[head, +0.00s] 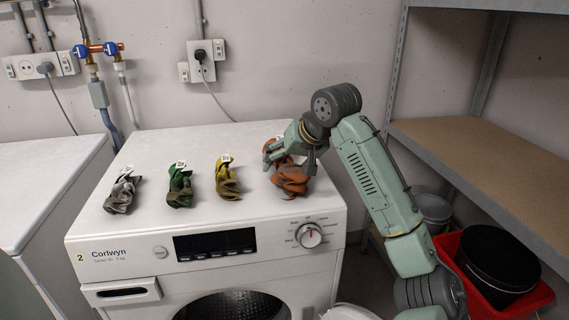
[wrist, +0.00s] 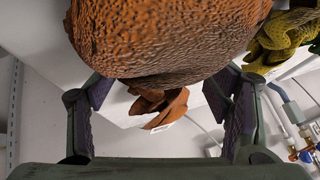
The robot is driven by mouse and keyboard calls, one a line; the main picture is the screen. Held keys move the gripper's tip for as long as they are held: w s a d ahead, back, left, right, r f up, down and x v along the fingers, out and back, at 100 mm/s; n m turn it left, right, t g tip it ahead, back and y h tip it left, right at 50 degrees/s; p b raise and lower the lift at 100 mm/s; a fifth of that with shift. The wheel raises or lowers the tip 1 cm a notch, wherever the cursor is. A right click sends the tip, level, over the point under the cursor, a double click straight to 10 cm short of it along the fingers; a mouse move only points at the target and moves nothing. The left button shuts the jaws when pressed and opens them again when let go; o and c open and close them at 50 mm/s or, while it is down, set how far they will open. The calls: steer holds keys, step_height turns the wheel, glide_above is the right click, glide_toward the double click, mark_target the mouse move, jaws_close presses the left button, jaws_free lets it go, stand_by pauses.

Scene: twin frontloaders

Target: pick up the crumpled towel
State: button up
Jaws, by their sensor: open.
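The crumpled towel (head: 290,182), orange-brown with a small white tag, lies on top of the washing machine (head: 135,222), near its right end. My gripper (head: 290,158) is over the towel and covers part of it in the head view. In the wrist view the towel (wrist: 160,35) fills the top middle, very close. The two fingers of my gripper (wrist: 162,90) stand apart on either side of it, open. I cannot tell whether either finger touches the cloth.
Grey (head: 122,190), green (head: 180,187) and yellow (head: 227,179) crumpled cloths lie in a row left of the towel. A second white machine (head: 45,185) stands at the left. A shelf (head: 490,160) and a red crate (head: 535,300) are at the right.

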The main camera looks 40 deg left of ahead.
steer(key=shift+a+f, duration=0.2)
steer(key=shift+f, duration=0.1)
steer(key=shift+c, duration=0.3)
steer(key=c, duration=1.3)
